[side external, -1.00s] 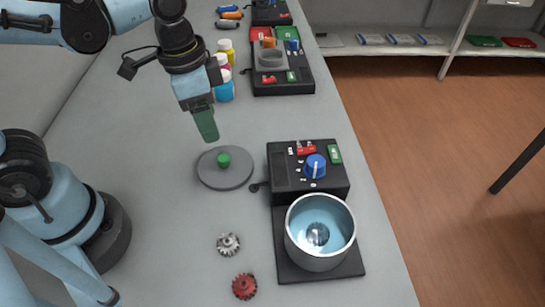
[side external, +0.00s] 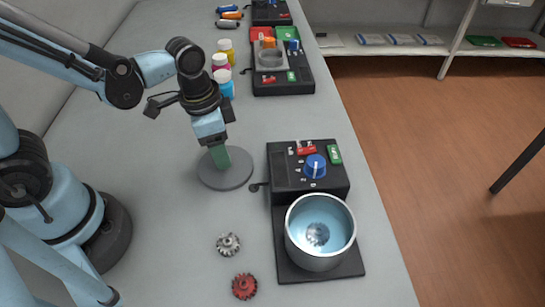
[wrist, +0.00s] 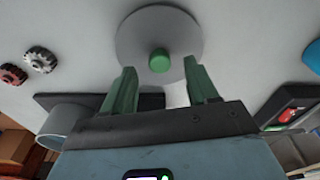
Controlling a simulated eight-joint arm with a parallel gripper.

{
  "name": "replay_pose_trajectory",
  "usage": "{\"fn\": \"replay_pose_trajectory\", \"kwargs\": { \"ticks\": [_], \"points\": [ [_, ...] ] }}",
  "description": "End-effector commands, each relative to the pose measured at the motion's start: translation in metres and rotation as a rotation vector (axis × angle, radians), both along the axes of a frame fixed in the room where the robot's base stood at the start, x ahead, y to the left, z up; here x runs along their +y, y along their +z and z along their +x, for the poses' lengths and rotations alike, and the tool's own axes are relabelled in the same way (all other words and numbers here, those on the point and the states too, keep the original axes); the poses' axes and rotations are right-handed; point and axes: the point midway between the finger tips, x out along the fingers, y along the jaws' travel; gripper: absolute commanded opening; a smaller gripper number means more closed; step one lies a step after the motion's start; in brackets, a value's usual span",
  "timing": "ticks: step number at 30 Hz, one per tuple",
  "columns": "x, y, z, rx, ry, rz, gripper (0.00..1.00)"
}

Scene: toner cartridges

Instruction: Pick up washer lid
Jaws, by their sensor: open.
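The washer lid (side external: 225,176) is a flat grey disc lying on the table, left of the black washer machine. Its green knob (wrist: 159,61) shows in the wrist view at the middle of the disc; in the side view my fingers hide it. My gripper (side external: 219,160) points down over the lid with its green fingers close to the knob. In the wrist view the two fingers (wrist: 160,78) are spread apart, with the knob beyond and between their tips. Nothing is between the fingers that I can see held.
The black machine (side external: 306,178) with a blue dial stands to the right, with a light blue open tub (side external: 319,233) in front. A grey gear (side external: 228,245) and a red gear (side external: 244,286) lie nearer. Several bottles (side external: 224,75) stand behind my gripper.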

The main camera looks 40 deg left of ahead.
Motion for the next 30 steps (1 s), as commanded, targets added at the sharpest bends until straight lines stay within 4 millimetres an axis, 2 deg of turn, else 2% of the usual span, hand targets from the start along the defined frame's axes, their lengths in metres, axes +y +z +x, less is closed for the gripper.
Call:
{"fn": "replay_pose_trajectory", "kwargs": {
  "ticks": [6, 17, 28, 30],
  "points": [
    [-0.001, -0.017, 0.002, 0.000, 0.000, 0.000, 0.58],
    [-0.002, -0.021, 0.002, 0.000, 0.000, 0.000, 0.58],
    [-0.002, -0.021, 0.002, 0.000, 0.000, 0.000, 0.02],
    [-0.002, -0.021, 0.002, 0.000, 0.000, 0.000, 0.00]
  ]
}}
